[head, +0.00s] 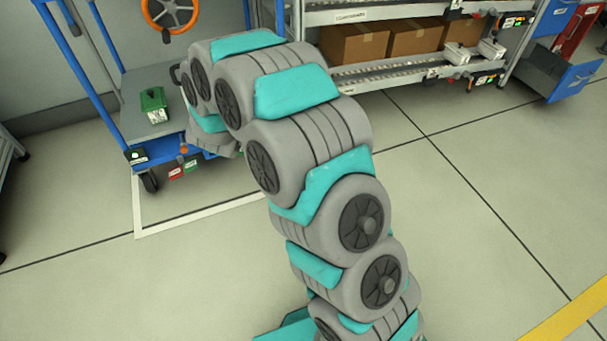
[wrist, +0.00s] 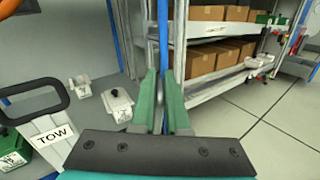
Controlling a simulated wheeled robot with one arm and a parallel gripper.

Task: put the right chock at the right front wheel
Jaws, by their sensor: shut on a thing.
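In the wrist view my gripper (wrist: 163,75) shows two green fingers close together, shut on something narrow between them. What they hold is mostly hidden, and I cannot tell if it is a chock. In the head view my own arm hides the gripper. A blue cart (head: 136,125) stands at the left, with a dark caster wheel (head: 149,181) at its near corner. I cannot clearly make out a chock at the wheel.
A green box (head: 153,105) sits on the cart deck. A TOW plate (wrist: 54,135) with a black handle is close at the left in the wrist view, near two pale blocks (wrist: 118,104). A shelf rack with brown cartons (head: 353,44) stands behind.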

